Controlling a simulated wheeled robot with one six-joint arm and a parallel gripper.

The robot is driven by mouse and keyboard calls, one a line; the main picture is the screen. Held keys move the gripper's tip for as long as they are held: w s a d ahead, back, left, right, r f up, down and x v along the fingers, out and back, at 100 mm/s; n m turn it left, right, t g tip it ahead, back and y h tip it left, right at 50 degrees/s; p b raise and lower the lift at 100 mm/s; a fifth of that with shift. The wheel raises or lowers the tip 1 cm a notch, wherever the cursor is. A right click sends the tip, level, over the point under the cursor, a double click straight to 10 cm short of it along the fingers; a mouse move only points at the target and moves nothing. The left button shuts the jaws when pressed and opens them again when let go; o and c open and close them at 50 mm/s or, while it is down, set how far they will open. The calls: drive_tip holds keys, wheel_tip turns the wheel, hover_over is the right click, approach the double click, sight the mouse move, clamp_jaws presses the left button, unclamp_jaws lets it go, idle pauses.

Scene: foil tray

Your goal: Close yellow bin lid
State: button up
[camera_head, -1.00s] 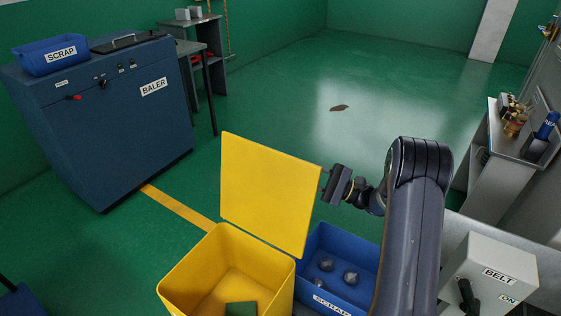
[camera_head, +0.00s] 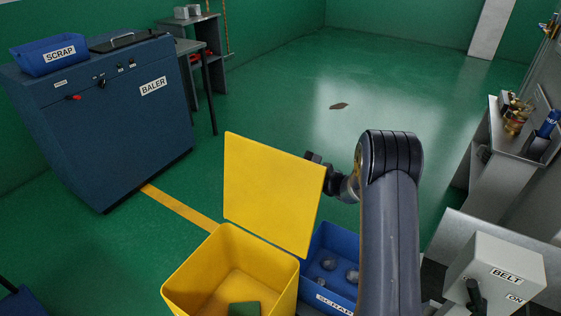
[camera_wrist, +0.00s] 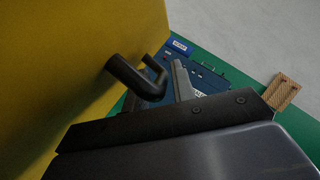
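The yellow bin (camera_head: 190,275) stands at the bottom centre of the head view. Its yellow lid (camera_head: 270,190) stands up, raised, and it fills the left of the wrist view (camera_wrist: 60,80). My gripper (camera_head: 316,172) is at the lid's right edge, partly hidden behind it. In the wrist view a dark bent bar (camera_wrist: 135,78), like a handle, lies between the lid and a pale grey finger (camera_wrist: 182,80) of my gripper. The fingers look apart. The other finger is mostly hidden by the bar, and I cannot tell whether either touches it.
A blue scrap bin (camera_head: 340,245) with grey lumps stands right of the yellow bin. A grey belt control box (camera_head: 495,270) is at the lower right. The blue baler (camera_head: 110,120) stands at the left. The green floor behind the lid is mostly clear.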

clamp_jaws()
drive_tip(key=shift+s, duration=0.1)
idle(0.3)
